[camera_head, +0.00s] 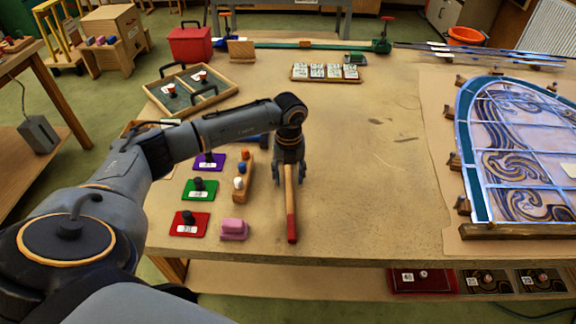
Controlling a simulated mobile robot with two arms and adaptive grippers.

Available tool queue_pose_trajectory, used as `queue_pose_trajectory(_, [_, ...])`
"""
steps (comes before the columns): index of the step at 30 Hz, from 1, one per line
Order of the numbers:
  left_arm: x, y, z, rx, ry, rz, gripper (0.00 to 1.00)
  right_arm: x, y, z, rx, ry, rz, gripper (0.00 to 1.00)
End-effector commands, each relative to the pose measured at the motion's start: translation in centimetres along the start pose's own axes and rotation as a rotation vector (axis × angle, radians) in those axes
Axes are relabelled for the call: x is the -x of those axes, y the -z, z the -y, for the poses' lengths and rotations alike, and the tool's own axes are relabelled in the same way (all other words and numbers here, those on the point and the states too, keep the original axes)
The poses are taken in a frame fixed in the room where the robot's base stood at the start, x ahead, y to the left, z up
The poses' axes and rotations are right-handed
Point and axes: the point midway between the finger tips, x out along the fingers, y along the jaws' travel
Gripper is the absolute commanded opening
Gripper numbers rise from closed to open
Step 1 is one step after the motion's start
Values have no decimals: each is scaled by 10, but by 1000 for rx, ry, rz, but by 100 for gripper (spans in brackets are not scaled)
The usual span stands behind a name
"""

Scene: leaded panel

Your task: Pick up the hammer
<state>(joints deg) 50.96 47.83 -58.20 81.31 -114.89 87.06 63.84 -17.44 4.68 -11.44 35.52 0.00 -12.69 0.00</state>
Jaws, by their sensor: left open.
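The hammer lies on the workbench (370,200). Its wooden handle (289,190) with a red end points toward the near edge, and its head is hidden behind my gripper. My left gripper (290,175) reaches down from above over the upper part of the handle. It is open, and its fingers appear to be on both sides of the handle; I cannot tell if they touch it. My right gripper is not in view.
Purple, green and red pads (189,223), a pink block (234,229) and a wooden holder (243,178) stand close left of the hammer. A leaded panel (520,150) fills the right side. The bench between hammer and panel is clear.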

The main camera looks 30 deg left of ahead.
Motion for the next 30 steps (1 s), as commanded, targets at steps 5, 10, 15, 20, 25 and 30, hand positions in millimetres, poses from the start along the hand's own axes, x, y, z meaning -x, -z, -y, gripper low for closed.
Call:
queue_pose_trajectory(5, [0, 0, 0, 0, 0, 0, 26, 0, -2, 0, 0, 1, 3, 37])
queue_pose_trajectory(10, [0, 0, 0, 0, 0, 0, 0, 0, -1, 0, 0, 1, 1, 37])
queue_pose_trajectory(15, [1, -1, 0, 0, 2, 1, 0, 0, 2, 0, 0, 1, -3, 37])
queue_pose_trajectory(20, [3, -1, 0, 0, 2, 2, 0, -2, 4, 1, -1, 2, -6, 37])
queue_pose_trajectory(25, [14, -2, 0, 0, 4, 4, 0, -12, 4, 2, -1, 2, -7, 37])
queue_pose_trajectory(30, [41, 7, -4, -2, 4, 4, 0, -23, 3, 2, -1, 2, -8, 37])
